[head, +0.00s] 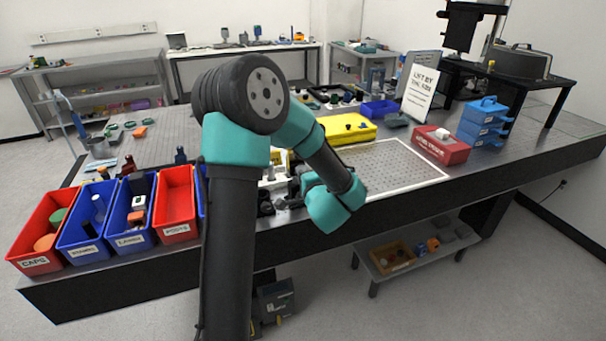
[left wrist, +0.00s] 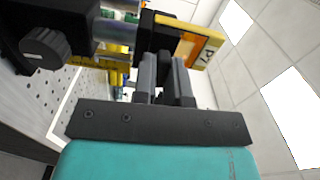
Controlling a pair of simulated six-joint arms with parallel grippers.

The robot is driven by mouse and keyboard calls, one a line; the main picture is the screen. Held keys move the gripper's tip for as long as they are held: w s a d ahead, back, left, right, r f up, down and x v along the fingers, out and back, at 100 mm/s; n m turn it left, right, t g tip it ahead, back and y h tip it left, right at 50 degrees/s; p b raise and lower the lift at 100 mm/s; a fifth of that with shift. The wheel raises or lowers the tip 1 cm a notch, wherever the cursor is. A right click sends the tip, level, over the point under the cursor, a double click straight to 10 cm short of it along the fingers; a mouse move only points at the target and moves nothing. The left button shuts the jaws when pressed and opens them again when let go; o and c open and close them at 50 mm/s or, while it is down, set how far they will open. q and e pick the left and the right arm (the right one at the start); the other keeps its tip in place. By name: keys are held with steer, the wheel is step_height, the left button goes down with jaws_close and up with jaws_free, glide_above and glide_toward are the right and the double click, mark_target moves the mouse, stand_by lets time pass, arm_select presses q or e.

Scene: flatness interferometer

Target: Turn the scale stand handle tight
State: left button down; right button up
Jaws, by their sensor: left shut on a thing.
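In the left wrist view my left gripper (left wrist: 165,65) is shut on a dark flat bar (left wrist: 151,35), which I take to be the scale stand handle. A yellow-orange frame with a lettered label (left wrist: 198,50) sits right beside the fingertips. A black ribbed knob (left wrist: 45,49) on a dark body is at the left, apart from the fingers. In the head view my left wrist (head: 335,205) is at the front edge of the bench. My arm and wrist hide much of the stand there, and how tight the handle is cannot be told. My right gripper is not in view.
Red and blue bins (head: 105,220) line the bench's left front. A yellow case (head: 347,129) and a white-bordered perforated plate (head: 400,165) lie behind and right of my wrist. A red box (head: 440,146) and blue drawers (head: 484,124) stand farther right.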

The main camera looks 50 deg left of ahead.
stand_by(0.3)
arm_select(q)
steer(key=c, duration=1.2)
jaws_free()
steer(key=shift+d, duration=0.1)
steer(key=v, duration=1.7)
steer(key=shift+s+d, duration=0.1)
steer(key=shift+s, duration=0.05)
